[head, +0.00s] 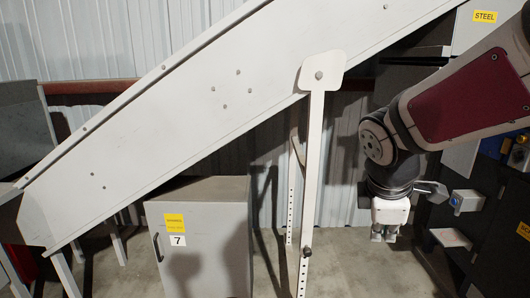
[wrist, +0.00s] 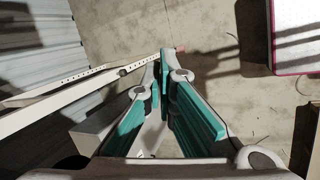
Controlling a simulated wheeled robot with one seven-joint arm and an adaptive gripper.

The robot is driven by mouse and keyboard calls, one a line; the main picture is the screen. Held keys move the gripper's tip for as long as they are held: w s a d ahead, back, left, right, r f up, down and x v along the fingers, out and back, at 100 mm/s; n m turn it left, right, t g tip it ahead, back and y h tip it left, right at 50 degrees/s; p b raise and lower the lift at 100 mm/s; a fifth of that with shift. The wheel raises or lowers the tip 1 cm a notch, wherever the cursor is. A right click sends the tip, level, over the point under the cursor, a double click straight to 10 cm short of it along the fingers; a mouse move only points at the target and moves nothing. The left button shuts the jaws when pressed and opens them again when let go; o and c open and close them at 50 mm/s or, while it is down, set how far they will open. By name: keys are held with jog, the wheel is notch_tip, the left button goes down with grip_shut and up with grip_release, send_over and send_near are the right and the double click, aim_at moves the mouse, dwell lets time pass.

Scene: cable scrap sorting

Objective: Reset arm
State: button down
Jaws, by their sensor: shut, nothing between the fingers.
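My gripper (head: 384,236) hangs at the right of the head view, pointing down, below my red and grey arm. In the wrist view my gripper (wrist: 165,55) shows its two teal-padded fingers closed together at the tips, with nothing between them. It is in free air above the concrete floor and touches nothing that I can see.
A white sloping conveyor (head: 200,100) crosses the head view, held by a white perforated leg (head: 310,190) left of my gripper. A grey cabinet (head: 205,235) marked 7 stands below it. Dark bins with a yellow STEEL label (head: 485,16) are at the right.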

jog(key=s+a+r+m+y+p, duration=0.1)
jog(key=s+r+m, duration=0.1)
jog(key=s+m, duration=0.5)
jog(key=s+a+r+m+y+p, duration=0.2)
jog(key=s+m, duration=0.5)
jog(key=s, duration=0.7)
jog(key=shift+s+r+m, duration=0.25)
jog(key=shift+r+m, duration=0.05)
jog(key=shift+r, duration=0.45)
